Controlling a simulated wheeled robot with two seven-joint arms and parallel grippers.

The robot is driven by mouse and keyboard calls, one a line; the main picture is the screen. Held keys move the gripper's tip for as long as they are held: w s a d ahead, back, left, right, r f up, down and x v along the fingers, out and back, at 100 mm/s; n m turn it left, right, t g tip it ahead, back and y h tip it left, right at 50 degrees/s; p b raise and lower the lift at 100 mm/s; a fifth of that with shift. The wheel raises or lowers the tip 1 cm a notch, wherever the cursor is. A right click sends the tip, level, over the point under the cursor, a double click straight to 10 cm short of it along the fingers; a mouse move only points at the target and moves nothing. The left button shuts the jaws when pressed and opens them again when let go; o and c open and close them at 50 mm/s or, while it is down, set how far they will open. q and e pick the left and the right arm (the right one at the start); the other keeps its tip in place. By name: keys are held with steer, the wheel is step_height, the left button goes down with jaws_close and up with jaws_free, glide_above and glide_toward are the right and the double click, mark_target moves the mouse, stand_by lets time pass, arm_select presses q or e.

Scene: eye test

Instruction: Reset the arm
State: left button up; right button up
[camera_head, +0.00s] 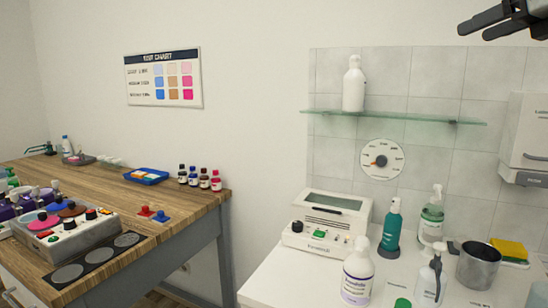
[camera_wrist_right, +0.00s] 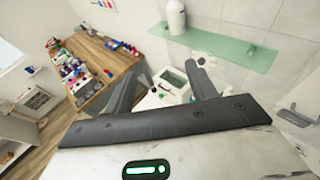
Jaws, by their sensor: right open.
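My right gripper (camera_head: 475,31) hangs in the air at the top right of the head view, dark and partly cut off by the frame edge. In the right wrist view (camera_wrist_right: 168,70) its two fingers stand apart with nothing held between them. It is well above the white counter (camera_head: 268,290) and touches nothing that I can see. My left gripper and arm are not in view.
A glass shelf (camera_head: 400,115) bears a white bottle (camera_head: 353,84). A white device (camera_head: 325,222), pump bottles and a metal cup (camera_head: 478,268) stand on the counter. A wall dispenser (camera_head: 528,130) is at right. A wooden table (camera_head: 190,205) with small bottles is at left.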

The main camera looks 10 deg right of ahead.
steer(key=w+a+f+n+g+y, duration=0.1)
steer(key=w+a+f+n+y, duration=0.1)
steer(key=w+a+f+y, duration=0.35)
steer(key=w+a+f+n+g+y, duration=0.2)
steer(key=w+a+f, duration=0.4)
steer(key=a, duration=0.4)
steer(key=a+f+m+g+y, duration=0.1)
steer(key=a+f+m+y, duration=0.55)
steer(key=a+f, duration=0.85)
steer(key=s+f+m+t+h, duration=0.4)
steer(key=f+m+h, duration=0.1)
steer(key=f+m, duration=0.75)
steer(key=s+f+m+t+h, duration=0.3)
steer(key=s+f+m+h, duration=0.15)
steer(key=f+m, duration=0.8)
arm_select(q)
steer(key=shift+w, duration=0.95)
arm_select(e)
steer(key=s+a+f+m+g+h, duration=0.1)
steer(key=s+f+m+g+h, duration=0.2)
steer(key=s+f+m+g, duration=0.4)
steer(key=s+f, duration=0.9)
steer(key=f, duration=0.2)
steer(key=shift+s, duration=0.35)
steer(key=shift+h, duration=0.25)
